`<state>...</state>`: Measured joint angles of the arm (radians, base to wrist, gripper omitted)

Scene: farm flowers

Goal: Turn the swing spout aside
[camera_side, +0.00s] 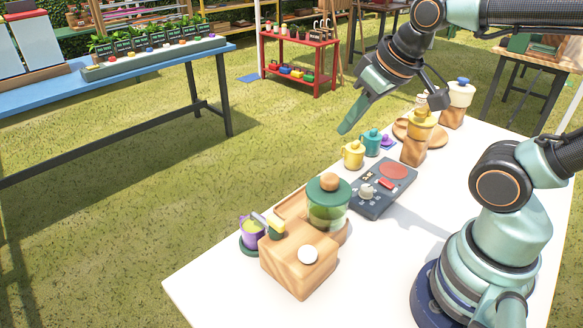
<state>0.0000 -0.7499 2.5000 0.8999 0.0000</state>
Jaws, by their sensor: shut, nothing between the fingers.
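A wooden dispenser block (300,262) stands near the front left end of the white table. The cup stands on a dark green round base. My gripper (346,128) is shut and empty, in the air beyond the table's back edge in the picture. It is well above and apart from the dispenser and spout.
A dark panel (384,188) with a red disc and knobs lies right of the dispenser. A yellow mug (353,154), a teal mug (372,142) and a yellow-topped wooden grinder (416,145) stand behind it. The front of the white table (372,268) is clear.

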